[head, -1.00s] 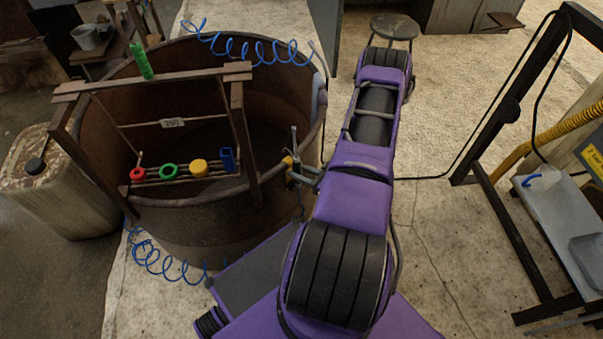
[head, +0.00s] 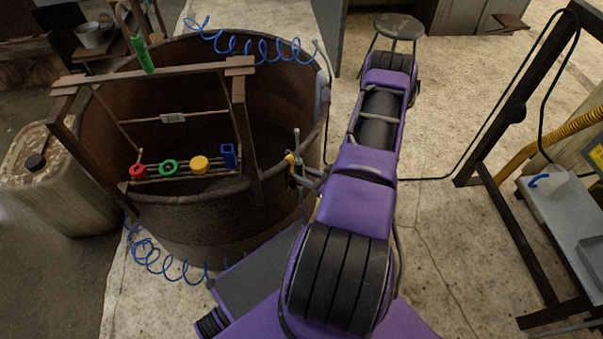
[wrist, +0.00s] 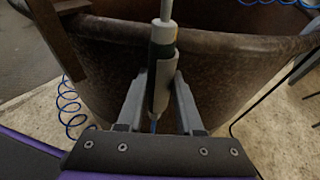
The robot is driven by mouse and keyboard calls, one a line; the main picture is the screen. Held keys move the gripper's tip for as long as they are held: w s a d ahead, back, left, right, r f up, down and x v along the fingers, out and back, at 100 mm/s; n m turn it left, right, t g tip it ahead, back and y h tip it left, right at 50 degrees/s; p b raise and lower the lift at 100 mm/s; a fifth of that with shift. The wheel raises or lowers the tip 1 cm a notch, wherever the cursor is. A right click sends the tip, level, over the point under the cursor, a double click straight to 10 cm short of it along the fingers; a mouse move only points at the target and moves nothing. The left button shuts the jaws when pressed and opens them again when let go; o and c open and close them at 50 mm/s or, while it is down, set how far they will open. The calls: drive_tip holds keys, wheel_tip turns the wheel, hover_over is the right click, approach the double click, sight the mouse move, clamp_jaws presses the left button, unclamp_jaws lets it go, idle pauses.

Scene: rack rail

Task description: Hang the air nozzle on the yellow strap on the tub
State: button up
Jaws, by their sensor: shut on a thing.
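The air nozzle (wrist: 161,68) is a slim grey and dark green body with a thin pale tip, standing roughly upright between the fingers in the wrist view. My gripper (wrist: 160,103) is shut on it, close outside the rusty tub's wall. In the head view, my gripper (head: 305,173) is at the tub's right side and the nozzle tip (head: 297,139) rises above it.
Red (head: 138,170), green (head: 169,167) and blue (head: 228,155) pieces share the rail. A wooden frame (head: 155,75) stands over the tub (head: 190,222), its right post (head: 246,140) between my gripper and the rail. Coiled blue hose (head: 160,255) hangs at the near left.

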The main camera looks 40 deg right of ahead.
drive_tip(key=shift+f, duration=0.35)
drive_tip(key=shift+f+b, duration=0.65)
drive_tip(key=shift+b, duration=0.25)
drive_tip(key=o, duration=1)
drive_tip(key=shift+s, duration=0.1)
drive_tip(key=p+v, duration=0.1)
drive_tip(key=v, duration=1.6)
drive_tip(key=shift+s, duration=0.1)
